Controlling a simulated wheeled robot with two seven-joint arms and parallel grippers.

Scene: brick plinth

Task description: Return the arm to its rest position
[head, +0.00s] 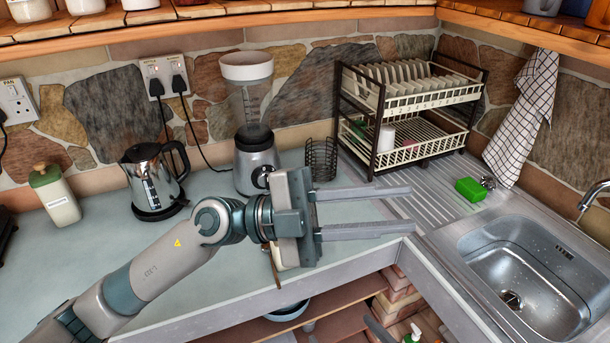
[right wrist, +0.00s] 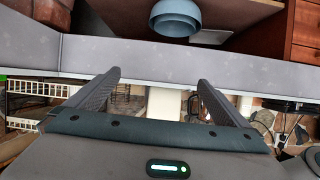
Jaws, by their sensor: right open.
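My left arm reaches in from the left in the head view. My left gripper (head: 411,209) is open and empty, its two parallel fingers pointing right over the worktop, left of the sink. A pale object (head: 285,257) is partly hidden behind its palm. My right gripper (right wrist: 158,77) shows in the right wrist view with its two fingers apart and nothing held between them. The grey worktop edge crosses that view beyond the fingertips.
A steel kettle (head: 155,180), a blender (head: 254,160) and a wire holder (head: 321,160) stand behind my left arm. A dish rack (head: 425,152) and sink (head: 525,275) are to the right. A blue bowl (right wrist: 175,18) sits on the shelf below. The left worktop has free room.

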